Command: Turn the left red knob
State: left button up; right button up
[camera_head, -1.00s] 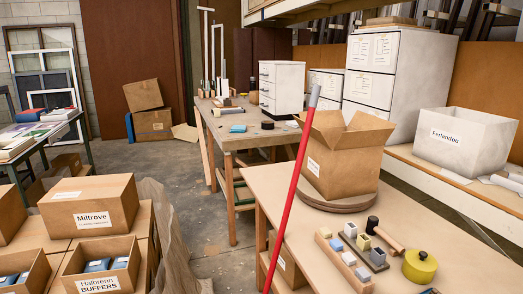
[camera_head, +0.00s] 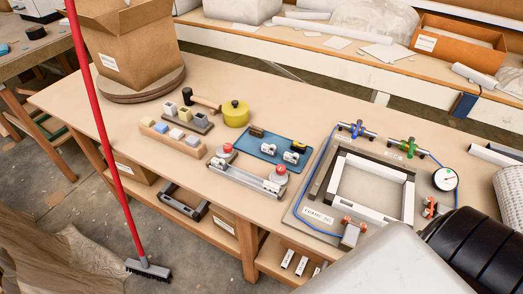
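A grey metal fixture (camera_head: 243,178) lies near the front edge of the wooden table (camera_head: 330,110). It carries two red knobs, the left red knob (camera_head: 228,149) and the right red knob (camera_head: 281,170). Both stand upright on the fixture's ends and nothing touches them. Neither of my grippers is in view. A white and black part of my own body fills the bottom right corner, well right of the fixture.
A blue tray (camera_head: 265,146) with small metal parts lies right behind the fixture. A frame jig (camera_head: 298,210) with blue and green valves is to the right. A yellow tin (camera_head: 235,114) and wooden block holder (camera_head: 168,138) are behind left. A red-handled broom (camera_head: 106,140) leans at left.

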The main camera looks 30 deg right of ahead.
aim_at(228, 149)
jog(key=z, duration=0.8)
